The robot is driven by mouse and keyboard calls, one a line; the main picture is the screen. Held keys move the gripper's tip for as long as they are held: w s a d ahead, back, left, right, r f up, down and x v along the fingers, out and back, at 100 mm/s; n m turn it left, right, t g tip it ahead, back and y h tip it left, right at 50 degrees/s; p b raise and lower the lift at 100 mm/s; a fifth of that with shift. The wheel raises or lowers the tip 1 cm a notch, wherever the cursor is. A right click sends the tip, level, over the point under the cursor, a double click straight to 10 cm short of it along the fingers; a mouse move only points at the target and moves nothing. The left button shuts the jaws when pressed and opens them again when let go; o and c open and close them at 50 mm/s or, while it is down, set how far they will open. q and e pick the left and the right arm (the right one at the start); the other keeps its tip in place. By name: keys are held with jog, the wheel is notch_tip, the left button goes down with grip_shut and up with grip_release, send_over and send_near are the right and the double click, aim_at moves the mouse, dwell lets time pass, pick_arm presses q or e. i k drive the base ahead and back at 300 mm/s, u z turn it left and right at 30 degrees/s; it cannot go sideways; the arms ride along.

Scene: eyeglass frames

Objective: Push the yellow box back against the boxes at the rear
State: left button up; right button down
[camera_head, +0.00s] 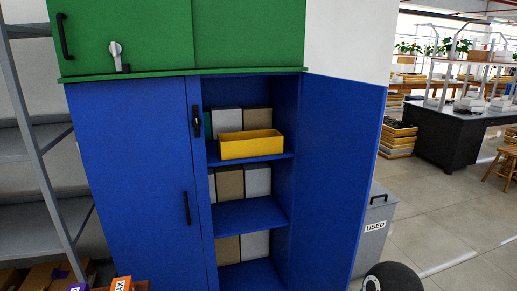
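The yellow box (251,148) is an open-topped bin on the upper shelf (283,157) of the blue cabinet, close to the shelf's front edge. Behind it, upright rear boxes stand in a row: a grey-white box (226,117), a darker brown-grey box (257,117) and a sliver of a green one at the left. The yellow box hides their lower parts, and the size of any gap between them cannot be judged.
The cabinet's right door (344,165) stands open; the left door (137,190) is shut. Lower shelves hold more boxes (230,184). A grey "USED" bin (374,227) stands right of the open door. A dark rounded object (392,279) shows at the bottom edge.

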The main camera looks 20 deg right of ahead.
aim_at(240, 144)
jog(key=z, duration=0.3)
jog(key=i, duration=1.65)
jog(key=u, duration=0.25)
